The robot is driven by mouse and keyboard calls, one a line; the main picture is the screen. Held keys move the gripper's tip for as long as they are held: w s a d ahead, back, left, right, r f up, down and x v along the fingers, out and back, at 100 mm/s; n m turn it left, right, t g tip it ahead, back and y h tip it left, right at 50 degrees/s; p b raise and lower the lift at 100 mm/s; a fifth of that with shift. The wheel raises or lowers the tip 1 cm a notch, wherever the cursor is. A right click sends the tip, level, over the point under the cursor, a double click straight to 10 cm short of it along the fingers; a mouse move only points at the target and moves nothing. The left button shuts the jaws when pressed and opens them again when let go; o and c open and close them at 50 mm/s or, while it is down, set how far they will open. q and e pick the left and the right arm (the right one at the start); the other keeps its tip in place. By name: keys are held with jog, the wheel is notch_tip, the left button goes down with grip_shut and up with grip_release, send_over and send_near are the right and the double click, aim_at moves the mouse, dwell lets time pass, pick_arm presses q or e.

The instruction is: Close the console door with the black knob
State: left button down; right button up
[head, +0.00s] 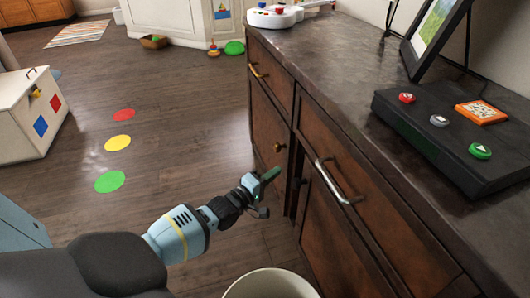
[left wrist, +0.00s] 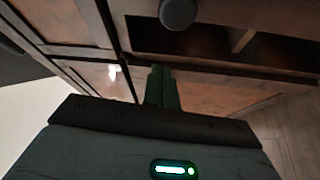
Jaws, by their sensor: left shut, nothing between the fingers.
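The brown wooden console (head: 370,190) stands on the right in the head view. Its nearer door (head: 335,235) lies below a drawer with a silver handle. A small dark knob (head: 304,182) shows near that door's far edge, and a large round dark knob (left wrist: 178,12) is at the top of the left wrist view. A dark gap shows beside the door; how far the door stands open I cannot tell. My left gripper (head: 268,175) is shut and empty, just in front of the console. Its green fingers (left wrist: 161,87) lie below the knob in the wrist view, apart from it.
A farther door with a brass knob (head: 279,147) is beyond the gap. A white bin (head: 270,285) stands on the floor at the bottom. A black button box (head: 440,140) and picture frame (head: 435,35) are on the console top. The floor to the left is mostly clear.

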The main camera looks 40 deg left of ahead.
pick_arm(q)
jog(key=d, duration=0.1)
jog(key=w+d, duration=0.1)
jog(key=d, duration=0.1)
jog(key=shift+w+d+f+b, duration=0.15)
jog(key=shift+d+f+b, duration=0.15)
jog(key=shift+d, duration=0.1)
pick_arm(e)
jog(key=shift+f, duration=0.5)
jog(key=shift+w, duration=0.2)
